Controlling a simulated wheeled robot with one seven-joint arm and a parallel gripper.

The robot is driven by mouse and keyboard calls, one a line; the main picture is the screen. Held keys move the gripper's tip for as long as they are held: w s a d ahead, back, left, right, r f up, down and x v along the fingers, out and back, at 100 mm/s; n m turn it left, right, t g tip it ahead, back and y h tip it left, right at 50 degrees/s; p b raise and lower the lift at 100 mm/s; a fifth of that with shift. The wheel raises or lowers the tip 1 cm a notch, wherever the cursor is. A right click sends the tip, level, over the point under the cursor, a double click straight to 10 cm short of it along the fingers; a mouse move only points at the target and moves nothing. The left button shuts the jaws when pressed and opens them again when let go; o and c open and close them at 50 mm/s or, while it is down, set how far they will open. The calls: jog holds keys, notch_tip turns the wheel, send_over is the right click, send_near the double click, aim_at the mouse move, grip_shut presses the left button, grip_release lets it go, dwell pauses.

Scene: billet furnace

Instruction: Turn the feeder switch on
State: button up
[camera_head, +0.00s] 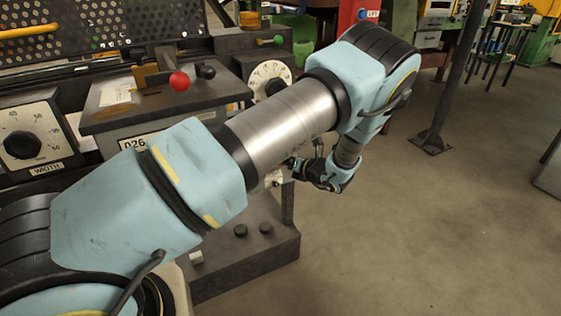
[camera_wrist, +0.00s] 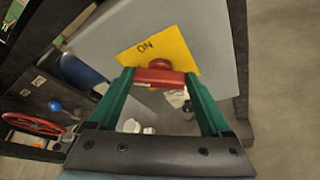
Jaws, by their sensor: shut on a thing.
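In the wrist view, a red switch handle (camera_wrist: 160,77) sits between the green fingers of my gripper (camera_wrist: 165,82). The fingers are shut on it. A yellow plate (camera_wrist: 150,48) marked "ON" lies just behind the red handle on a grey box (camera_wrist: 213,30). The print on the plate appears tilted. In the head view my arm reaches across to the right side of the machine. The fingertips and the red switch handle are hidden there, so I cannot tell the switch's exact position from that view.
In the head view, a red-knobbed lever (camera_head: 179,81), a dial (camera_head: 21,145) and a second dial (camera_head: 269,79) are on the machine. The wrist view shows a blue knob (camera_wrist: 55,106) and a red handwheel (camera_wrist: 30,124). The floor (camera_head: 440,230) at right is open.

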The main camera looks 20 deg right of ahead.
jog(key=m+y+b, duration=0.1)
jog(key=m, duration=0.1)
jog(key=f+m+t+y+b, duration=0.1)
jog(key=m, duration=0.2)
jog(key=m+t+y+b, duration=0.1)
jog(key=m+b, duration=0.1)
jog(key=m, duration=0.1)
jog(key=shift+d+f+y, duration=0.15)
jog(key=shift+d+y, duration=0.15)
jog(key=shift+d, duration=0.05)
jog(key=shift+m, duration=0.5)
jog(key=o, duration=1.2)
jog(key=shift+c, duration=0.2)
jog(key=b+v, duration=0.2)
jog(key=v, duration=0.8)
jog(key=shift+s+d+f, duration=0.15)
jog(key=shift+s+f, duration=0.05)
jog(key=shift+s, duration=0.15)
